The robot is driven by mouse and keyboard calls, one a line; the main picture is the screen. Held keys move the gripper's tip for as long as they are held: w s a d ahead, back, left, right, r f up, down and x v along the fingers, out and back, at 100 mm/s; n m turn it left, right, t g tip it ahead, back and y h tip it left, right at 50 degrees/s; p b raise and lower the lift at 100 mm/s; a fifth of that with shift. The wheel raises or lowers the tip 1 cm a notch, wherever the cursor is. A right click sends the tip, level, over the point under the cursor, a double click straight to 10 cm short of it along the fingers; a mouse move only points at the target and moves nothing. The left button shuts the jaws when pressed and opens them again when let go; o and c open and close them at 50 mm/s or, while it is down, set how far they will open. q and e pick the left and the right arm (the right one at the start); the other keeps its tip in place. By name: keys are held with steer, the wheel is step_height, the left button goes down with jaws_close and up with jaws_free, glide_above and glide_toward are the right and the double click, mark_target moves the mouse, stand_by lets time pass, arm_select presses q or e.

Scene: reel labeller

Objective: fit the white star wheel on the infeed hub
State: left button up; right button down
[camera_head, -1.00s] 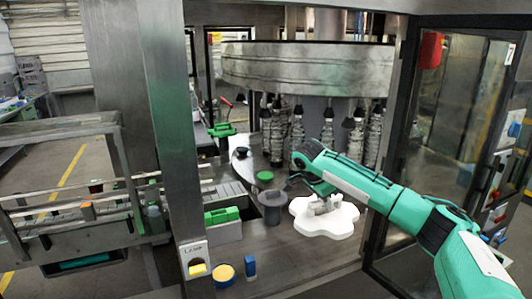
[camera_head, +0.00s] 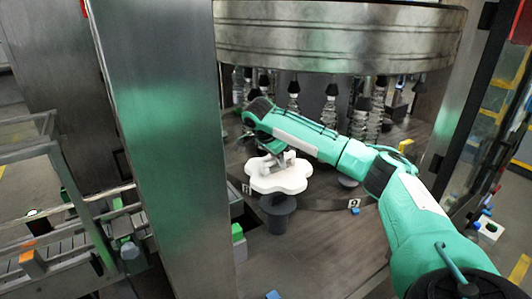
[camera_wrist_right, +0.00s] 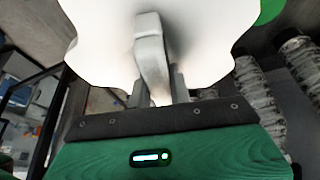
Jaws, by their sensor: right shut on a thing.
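The white star wheel (camera_head: 285,183) is a flat, lobed disc with a grey raised grip on top. My right gripper (camera_head: 277,163) is shut on that grip and holds the wheel about level. The infeed hub (camera_head: 278,212), a dark grey flanged post, shows directly below the wheel. The wheel hides its top, so I cannot tell whether they touch. In the right wrist view the wheel (camera_wrist_right: 215,45) fills the upper middle and my right gripper (camera_wrist_right: 158,85) is on its grip. My left gripper is not in view.
A large steel carousel (camera_head: 340,35) hangs above and behind, with several bottle heads below it. A steel post (camera_head: 165,130) stands left of the hub. A green block (camera_head: 237,232) lies near the post. The steel deck (camera_head: 320,245) in front is mostly clear.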

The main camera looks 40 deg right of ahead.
mark_target(279, 169)
steer(key=shift+s+f, duration=0.1)
steer(key=shift+s, duration=0.25)
steer(key=shift+s+f, duration=0.1)
steer(key=shift+f, duration=0.4)
steer(key=shift+w+f, duration=0.2)
steer(key=shift+f, duration=0.95)
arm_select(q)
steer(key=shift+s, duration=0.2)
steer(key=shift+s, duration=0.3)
arm_select(e)
steer(key=shift+a, duration=0.1)
steer(key=shift+f, duration=0.1)
arm_select(q)
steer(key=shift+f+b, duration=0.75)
steer(key=shift+b, duration=0.05)
arm_select(e)
steer(key=shift+f, duration=3.6)
